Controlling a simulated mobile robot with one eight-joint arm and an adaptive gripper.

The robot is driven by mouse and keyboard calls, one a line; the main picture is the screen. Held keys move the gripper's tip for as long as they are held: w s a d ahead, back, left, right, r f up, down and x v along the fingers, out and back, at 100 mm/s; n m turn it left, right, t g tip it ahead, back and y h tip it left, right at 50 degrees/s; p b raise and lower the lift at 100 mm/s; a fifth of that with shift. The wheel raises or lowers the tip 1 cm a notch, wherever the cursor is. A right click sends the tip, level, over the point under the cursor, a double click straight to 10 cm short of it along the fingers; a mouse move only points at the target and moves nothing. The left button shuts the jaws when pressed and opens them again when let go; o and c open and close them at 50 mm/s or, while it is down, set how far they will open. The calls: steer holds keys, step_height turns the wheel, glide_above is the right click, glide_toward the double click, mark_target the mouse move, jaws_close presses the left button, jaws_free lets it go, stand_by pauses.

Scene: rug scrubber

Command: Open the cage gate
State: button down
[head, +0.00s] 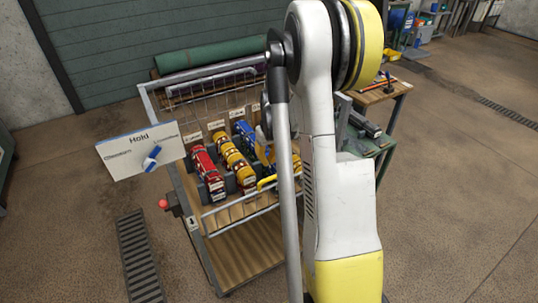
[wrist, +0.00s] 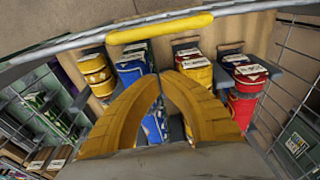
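The cage is a wire-sided cart with a wooden floor. Its gate (head: 238,210) is a low wire panel with a grey top bar across the front. A yellow handle (head: 267,182) sits on that bar, partly behind my arm. In the wrist view the yellow handle (wrist: 160,28) lies across the top, beyond my fingertips and apart from them. My gripper (wrist: 162,76) has two curved yellow fingers with tips almost meeting and nothing between them. In the head view my arm hides most of the gripper and the gate's right end.
A white "Hold" board (head: 140,150) with a blue knob is at the left. A red ball knob (head: 163,204) sticks out at the cart's left. A workbench (head: 380,92) stands behind right. Floor is clear in front.

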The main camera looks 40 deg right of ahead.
steer(key=s, duration=0.1)
steer(key=s+b, duration=0.1)
steer(key=s+a+f, duration=0.1)
steer(key=shift+s+f, duration=0.1)
steer(key=shift+s, duration=0.15)
steer(key=shift+d, duration=0.1)
